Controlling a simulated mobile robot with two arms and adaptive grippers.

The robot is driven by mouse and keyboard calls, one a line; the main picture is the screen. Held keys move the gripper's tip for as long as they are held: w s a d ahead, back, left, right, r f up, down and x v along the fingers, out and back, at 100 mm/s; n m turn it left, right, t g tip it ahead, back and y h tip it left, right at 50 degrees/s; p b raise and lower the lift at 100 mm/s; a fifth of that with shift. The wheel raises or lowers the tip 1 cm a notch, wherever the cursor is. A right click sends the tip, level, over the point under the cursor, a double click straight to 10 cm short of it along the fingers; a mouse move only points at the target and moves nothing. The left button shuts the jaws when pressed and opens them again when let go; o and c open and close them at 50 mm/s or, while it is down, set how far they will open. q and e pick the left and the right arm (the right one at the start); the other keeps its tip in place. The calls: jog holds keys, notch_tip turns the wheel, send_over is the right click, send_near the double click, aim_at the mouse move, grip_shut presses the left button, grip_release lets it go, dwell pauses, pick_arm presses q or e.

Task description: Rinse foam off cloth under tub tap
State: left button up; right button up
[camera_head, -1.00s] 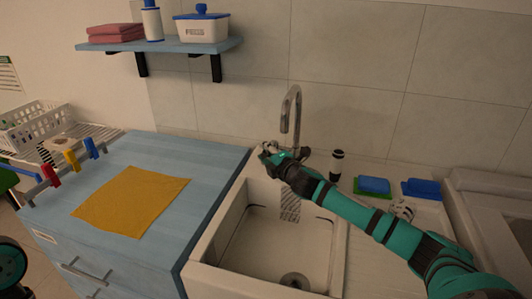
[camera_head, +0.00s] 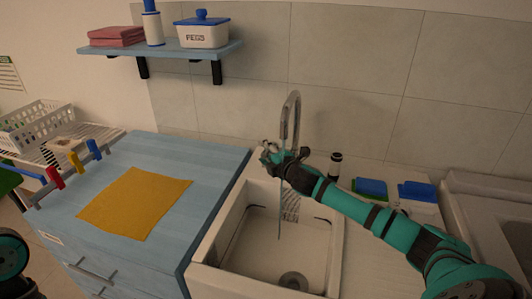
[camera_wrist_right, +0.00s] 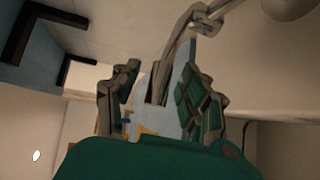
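The tap (camera_head: 291,108) rises behind the white tub (camera_head: 208,258), and a thin stream of water (camera_head: 281,215) falls from its spout into the tub. A flat yellow-orange cloth (camera_head: 134,203) lies on the blue counter left of the tub; I see no foam on it. My right gripper (camera_head: 267,153) is beside the tap, above the tub's back left edge. In the right wrist view its two fingers (camera_wrist_right: 160,100) stand apart, with the tap (camera_wrist_right: 178,45) just beyond them. I see nothing clearly gripped.
Blue sponges (camera_head: 371,187) lie on the ledge right of the tub, with a dark-topped bottle (camera_head: 335,166) nearby. Coloured clips (camera_head: 74,163) line the counter's left edge. A shelf (camera_head: 160,50) above holds pink folded cloths (camera_head: 117,35), a bottle and a tub.

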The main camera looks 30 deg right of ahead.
jog(key=shift+s, duration=0.1)
jog(key=v, duration=1.2)
jog(key=shift+r, duration=0.1)
dwell(0.4)
